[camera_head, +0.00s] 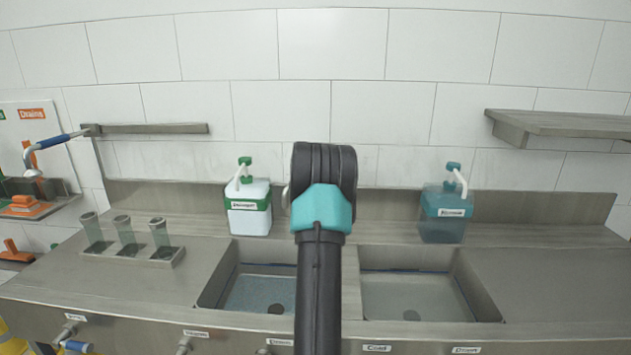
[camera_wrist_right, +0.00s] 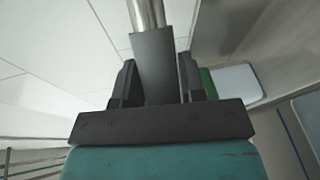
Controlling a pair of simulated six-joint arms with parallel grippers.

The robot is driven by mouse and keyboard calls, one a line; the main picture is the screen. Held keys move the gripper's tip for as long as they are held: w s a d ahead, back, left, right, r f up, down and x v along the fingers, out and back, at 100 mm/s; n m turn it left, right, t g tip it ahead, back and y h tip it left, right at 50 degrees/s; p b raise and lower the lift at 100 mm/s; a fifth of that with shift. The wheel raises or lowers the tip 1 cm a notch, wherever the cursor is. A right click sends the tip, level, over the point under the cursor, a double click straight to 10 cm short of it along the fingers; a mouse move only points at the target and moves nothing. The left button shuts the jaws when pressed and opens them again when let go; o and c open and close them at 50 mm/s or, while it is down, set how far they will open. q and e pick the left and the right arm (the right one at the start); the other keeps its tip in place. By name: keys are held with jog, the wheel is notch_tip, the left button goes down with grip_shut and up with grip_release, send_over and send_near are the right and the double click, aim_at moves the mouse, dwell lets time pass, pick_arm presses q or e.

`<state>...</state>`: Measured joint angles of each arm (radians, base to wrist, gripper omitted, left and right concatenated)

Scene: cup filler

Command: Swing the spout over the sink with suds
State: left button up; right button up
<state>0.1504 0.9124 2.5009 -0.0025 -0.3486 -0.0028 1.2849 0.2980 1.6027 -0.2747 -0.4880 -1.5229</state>
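Two sinks sit side by side in the steel counter. The left sink (camera_head: 235,275) has a pale, speckled surface inside that looks like suds. The right sink (camera_head: 470,285) has a smoother, greyer surface. My right arm stands in front of the divider between them and hides the spout in the head view. In the right wrist view a metal spout tube (camera_wrist_right: 148,14) ends in a dark block (camera_wrist_right: 155,65). My left gripper is not in view.
A green-and-white pump bottle (camera_head: 248,212) stands behind the left sink, a teal one (camera_head: 445,215) behind the right. Several glasses in a rack (camera_head: 150,258) stand at left. A wall shelf (camera_head: 560,122) juts out at right. The counter's right end is clear.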

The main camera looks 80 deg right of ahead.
jog(key=o, duration=0.4)
jog(key=shift+c, duration=0.2)
jog(key=shift+a, duration=0.1)
jog(key=v, duration=1.7)
jog(key=shift+a+r, duration=0.1)
